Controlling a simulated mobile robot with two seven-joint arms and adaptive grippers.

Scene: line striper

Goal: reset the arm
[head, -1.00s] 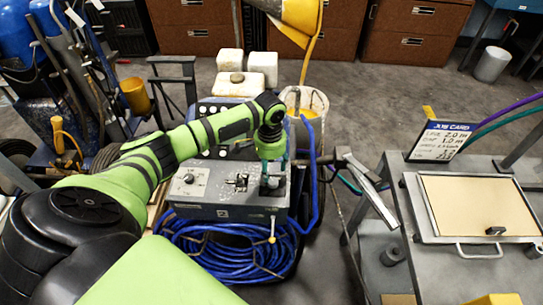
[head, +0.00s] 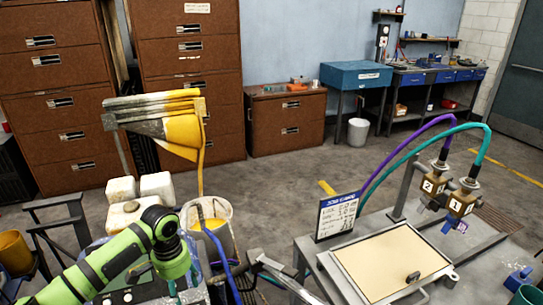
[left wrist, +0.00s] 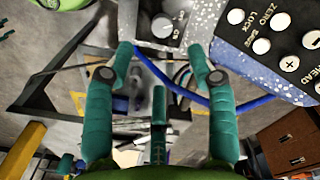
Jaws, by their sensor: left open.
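My left arm (head: 95,270), green and black, comes in from the lower left in the head view. Its wrist bends down over the line striper's grey control box (head: 130,293), mostly cut off by the lower edge. My left gripper (head: 174,285) points down there, and its fingertips are hard to make out. In the left wrist view the left gripper (left wrist: 161,62) is open, its teal fingers apart with nothing held between them. A round knob (left wrist: 162,25) on a speckled grey panel lies beyond the fingertips. My right gripper is not in view.
A button panel (left wrist: 278,40) is at the upper right of the wrist view. White jugs (head: 155,187) and a bucket (head: 222,212) stand behind the arm. A metal cart (head: 318,265) with a tan board (head: 392,262) and job card (head: 337,215) is at right. Floor behind is open.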

